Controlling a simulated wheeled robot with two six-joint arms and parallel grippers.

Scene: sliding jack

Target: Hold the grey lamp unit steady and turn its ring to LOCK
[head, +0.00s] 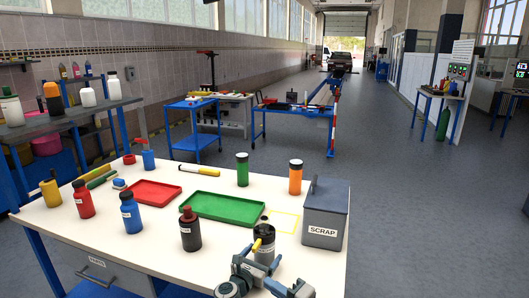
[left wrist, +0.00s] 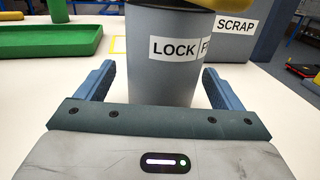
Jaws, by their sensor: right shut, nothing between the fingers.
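The grey lamp unit (head: 266,236) stands upright at the table's front edge, left of the scrap bin. In the left wrist view its grey cylinder (left wrist: 160,80) carries a LOCK label and part of a second label, cut off at its right. A yellow part (left wrist: 225,4) shows at its top; the rest of the ring is out of that view. My left gripper (left wrist: 158,75) is open, its blue fingers one on each side of the cylinder with gaps. In the head view it (head: 252,266) is low in front of the unit. My right gripper (head: 291,289) is lower, shut and empty.
The grey scrap bin (head: 324,225) stands close behind and right of the unit. A green tray (head: 222,208), a red tray (head: 155,192) and several bottles occupy the table's left and back. A yellow outlined square (head: 286,222) is marked beside the bin.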

